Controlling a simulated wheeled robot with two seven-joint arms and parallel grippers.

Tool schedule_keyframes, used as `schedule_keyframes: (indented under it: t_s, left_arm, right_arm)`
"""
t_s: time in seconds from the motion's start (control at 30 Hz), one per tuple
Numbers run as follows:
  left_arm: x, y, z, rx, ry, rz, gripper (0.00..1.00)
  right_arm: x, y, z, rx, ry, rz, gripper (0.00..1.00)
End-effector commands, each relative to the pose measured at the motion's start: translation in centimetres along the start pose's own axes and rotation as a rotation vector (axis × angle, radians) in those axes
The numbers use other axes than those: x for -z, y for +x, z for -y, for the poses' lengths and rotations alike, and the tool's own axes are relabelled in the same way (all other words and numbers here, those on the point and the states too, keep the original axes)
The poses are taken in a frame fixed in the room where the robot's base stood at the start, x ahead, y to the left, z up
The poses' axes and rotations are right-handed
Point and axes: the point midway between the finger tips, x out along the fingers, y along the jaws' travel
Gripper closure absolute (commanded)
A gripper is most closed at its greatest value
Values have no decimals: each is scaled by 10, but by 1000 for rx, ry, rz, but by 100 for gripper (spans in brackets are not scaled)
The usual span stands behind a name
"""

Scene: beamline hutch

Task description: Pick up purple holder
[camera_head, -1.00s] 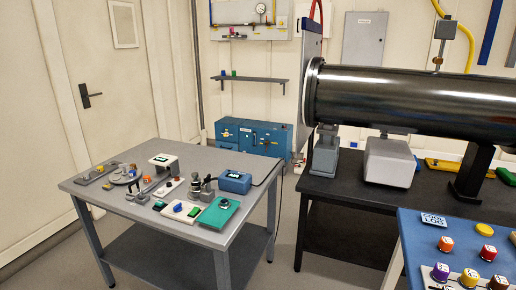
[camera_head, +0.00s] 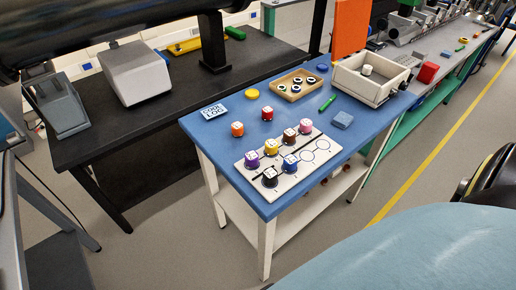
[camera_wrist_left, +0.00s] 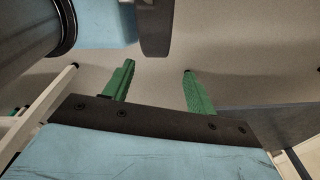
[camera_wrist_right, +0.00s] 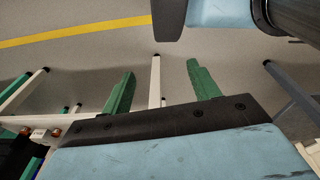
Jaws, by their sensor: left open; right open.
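The purple holder (camera_head: 252,160) is a small purple cylinder with a white marked top. It stands upright at the left end of a white board (camera_head: 247,173) with ring marks, on the blue table. Yellow (camera_head: 271,146), brown (camera_head: 289,137), pink (camera_head: 305,127), blue (camera_head: 290,163) and black (camera_head: 269,178) holders stand on the same board. My left gripper (camera_wrist_left: 157,80) is open and empty over floor in the left wrist view. My right gripper (camera_wrist_right: 161,80) is open and empty in the right wrist view. Neither gripper shows in the head view.
Orange (camera_head: 237,129) and red (camera_head: 267,113) holders stand behind the board on the blue table (camera_head: 212,133). A black table (camera_head: 140,135) stands left.

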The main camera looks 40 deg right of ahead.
Motion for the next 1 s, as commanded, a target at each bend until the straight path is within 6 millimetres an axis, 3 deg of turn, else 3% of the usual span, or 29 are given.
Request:
schedule_keyframes:
  t_s: [0.03, 0.2, 0.4, 0.6, 0.77, 0.9, 1.0]
  left_arm:
    - [-10, -5, -2, -3, 0, 16, 43]
    - [-35, -14, -6, -8, 0, 55, 43]
    - [-35, -23, -5, -7, 1, 57, 43]
    - [-14, -28, 0, -1, 2, 25, 43]
    - [-9, -32, 1, 1, 3, 16, 43]
    - [-11, -36, 1, 0, 3, 20, 43]
    - [-15, -36, 1, 0, 3, 27, 43]
  right_arm:
    - [22, -14, -5, -8, 7, -25, 39]
    - [85, -65, -22, -41, 32, -85, 39]
    - [148, -148, -39, -80, 61, -160, 39]
    - [185, -230, -48, -111, 88, -226, 39]
    - [203, -286, -60, -146, 114, -291, 39]
    - [223, -336, -88, -218, 157, -442, 39]
    - [240, -353, -108, -248, 176, -579, 39]
